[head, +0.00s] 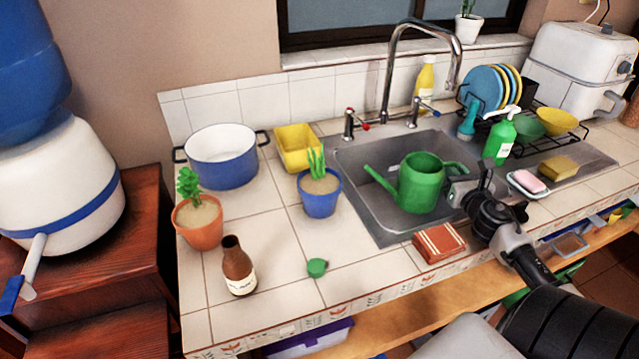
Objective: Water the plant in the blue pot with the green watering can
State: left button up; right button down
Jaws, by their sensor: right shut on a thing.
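The green watering can (421,184) is over the sink basin, upright, its spout pointing left toward the blue pot. My right gripper (462,190) is shut on the watering can at its handle side, on the right. The fingers are partly hidden by the wrist. The blue pot (320,203) stands on the tiled counter just left of the sink, with a green plant (316,163) upright in pale soil. The spout tip is apart from the pot, to its right. My left gripper is not in view.
A blue cooking pot (221,160) and yellow container (298,148) stand behind. The faucet (388,75) rises behind the sink (368,205). A green soap bottle (499,140) is right.

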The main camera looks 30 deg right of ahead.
jog(key=shift+a+r+p, duration=0.1)
jog(key=shift+r+p, duration=0.25)
jog(key=shift+r, duration=0.15)
jog(key=a+r+n+p, duration=0.1)
jog(key=r+p, duration=0.1)
jog(key=w+a+r+n+p, duration=0.1)
jog(key=r+p, duration=0.1)
jog(key=r, duration=0.1)
jog(key=a+r+n+p, duration=0.1)
jog(key=r+n+p, duration=0.1)
jog(key=shift+w+r, duration=0.2)
jog(key=shift+w+a+r+n+p, duration=0.2)
jog(key=shift+a+r+n+p, duration=0.2)
jog(key=shift+r+p, duration=0.2)
jog(key=shift+w+a+r+n+p, duration=0.2)
jog(key=shift+a+r+n+p, duration=0.1)
jog(key=shift+a+r+p, duration=0.25)
jog(key=shift+w+r, duration=0.1)
jog(key=shift+r, duration=0.2)
jog(key=shift+a+r+n+p, duration=0.2)
jog(key=shift+r+n+p, duration=0.1)
jog(key=shift+r+p, duration=0.2)
jog(key=shift+f, duration=0.1)
jog(key=shift+w+r+p, duration=0.1)
jog(key=shift+r+p, duration=0.2)
jog(key=shift+r, duration=0.05)
jog(key=shift+a+r, duration=0.1)
